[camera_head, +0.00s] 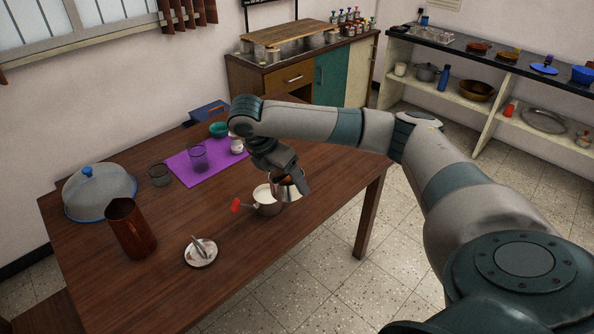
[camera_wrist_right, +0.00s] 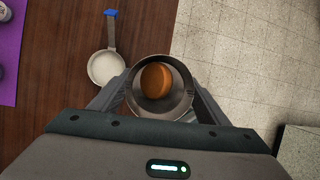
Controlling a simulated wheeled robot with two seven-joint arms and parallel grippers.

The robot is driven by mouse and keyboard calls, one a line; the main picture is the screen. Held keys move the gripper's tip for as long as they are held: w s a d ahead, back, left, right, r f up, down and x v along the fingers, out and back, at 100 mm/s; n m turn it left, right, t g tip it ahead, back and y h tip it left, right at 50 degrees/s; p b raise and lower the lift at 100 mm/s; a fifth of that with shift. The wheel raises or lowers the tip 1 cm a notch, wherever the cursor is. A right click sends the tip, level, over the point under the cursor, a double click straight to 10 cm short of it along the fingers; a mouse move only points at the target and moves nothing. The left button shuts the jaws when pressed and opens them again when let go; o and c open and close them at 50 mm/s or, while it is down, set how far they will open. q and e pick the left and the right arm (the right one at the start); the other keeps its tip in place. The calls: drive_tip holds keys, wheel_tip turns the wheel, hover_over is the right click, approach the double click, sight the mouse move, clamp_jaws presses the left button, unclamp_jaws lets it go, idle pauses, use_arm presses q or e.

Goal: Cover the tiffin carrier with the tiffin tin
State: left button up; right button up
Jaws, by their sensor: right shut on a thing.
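My right gripper (camera_head: 290,186) is shut on an open steel vessel (camera_head: 283,193), which looks like the tiffin tin. In the wrist view the steel vessel (camera_wrist_right: 160,112) sits between the two fingers with its mouth facing the camera. A round orange-brown thing (camera_wrist_right: 156,80) shows inside its mouth. The vessel is close beside a small pan (camera_head: 267,207) with pale contents; whether they touch is unclear. I cannot tell which thing is the tiffin carrier. My left gripper is out of view.
A copper-brown jug (camera_head: 128,230), a saucer (camera_head: 200,259) and a blue-knobbed dome (camera_head: 100,195) stand left on the wooden table (camera_head: 160,290). A purple mat (camera_head: 185,175) and glasses (camera_head: 159,175) are behind. The table's right edge is near the vessel.

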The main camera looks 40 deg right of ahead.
drive_tip(key=s+a+m+g+y, duration=0.1)
drive_tip(key=s+a+m+g, duration=0.1)
drive_tip(key=a+m, duration=0.5)
drive_tip(key=shift+s+a, duration=0.5)
drive_tip(key=shift+a, duration=0.45)
drive_tip(key=s+a+m+y, duration=0.1)
drive_tip(key=a+m, duration=0.1)
drive_tip(key=s+a+m+g+y, duration=0.1)
drive_tip(key=s+a+m, duration=0.1)
drive_tip(key=a, duration=0.1)
drive_tip(key=s+a+r+m+g, duration=0.1)
drive_tip(key=a+m, duration=0.1)
drive_tip(key=m, duration=0.1)
drive_tip(key=shift+s+a+y, duration=0.25)
drive_tip(key=shift+s+y, duration=0.05)
drive_tip(key=shift+y, duration=0.1)
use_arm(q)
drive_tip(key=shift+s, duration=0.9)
use_arm(e)
drive_tip(key=s+a+m, duration=0.1)
drive_tip(key=m, duration=0.1)
drive_tip(key=s+a+r+m+y, duration=0.1)
drive_tip(key=s+a+m, duration=0.1)
drive_tip(key=s+a+r+m+y, duration=0.1)
drive_tip(key=shift+s+a+m, duration=0.2)
drive_tip(key=shift+a+m, duration=0.2)
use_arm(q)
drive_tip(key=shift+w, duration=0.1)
